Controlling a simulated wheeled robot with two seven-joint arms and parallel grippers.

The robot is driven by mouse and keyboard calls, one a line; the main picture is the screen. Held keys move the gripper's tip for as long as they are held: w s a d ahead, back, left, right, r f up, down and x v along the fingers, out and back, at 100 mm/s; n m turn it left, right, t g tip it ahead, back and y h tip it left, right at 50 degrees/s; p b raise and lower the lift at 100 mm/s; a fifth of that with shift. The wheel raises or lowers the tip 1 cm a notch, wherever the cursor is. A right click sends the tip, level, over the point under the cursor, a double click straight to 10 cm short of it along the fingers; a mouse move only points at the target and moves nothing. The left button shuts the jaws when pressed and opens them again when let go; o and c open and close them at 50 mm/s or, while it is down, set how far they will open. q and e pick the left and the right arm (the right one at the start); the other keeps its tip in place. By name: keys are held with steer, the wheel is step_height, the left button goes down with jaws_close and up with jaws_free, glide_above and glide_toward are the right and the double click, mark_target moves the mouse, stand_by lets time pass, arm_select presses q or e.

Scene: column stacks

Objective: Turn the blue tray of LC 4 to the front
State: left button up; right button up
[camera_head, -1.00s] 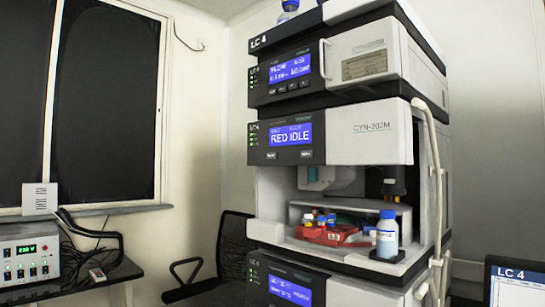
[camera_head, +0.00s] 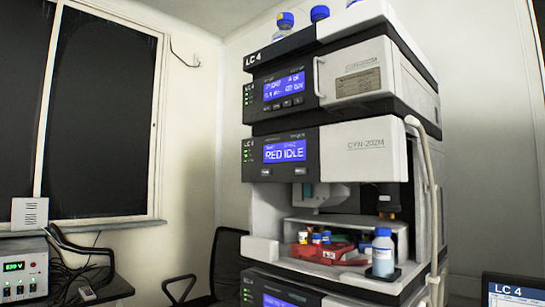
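The LC 4 column stack stands right of centre, with the LC 4 label on its top module (camera_head: 355,85). Its middle module (camera_head: 365,150) shows "RED IDLE" on a blue screen. In the open bay below, a red tray (camera_head: 322,252) faces the front, with several small capped vials (camera_head: 316,238) on or behind it. No blue tray can be made out; a small blue patch (camera_head: 366,247) behind the red tray is too small to identify. Neither of my grippers is in view.
A blue-capped bottle (camera_head: 382,253) stands at the bay's front right edge. Bottles (camera_head: 285,22) stand on top of the stack. A pale tube (camera_head: 428,170) runs down the right side. A power unit (camera_head: 22,268) sits on the left bench, a black chair (camera_head: 226,262) beside the stack, a monitor (camera_head: 512,290) lower right.

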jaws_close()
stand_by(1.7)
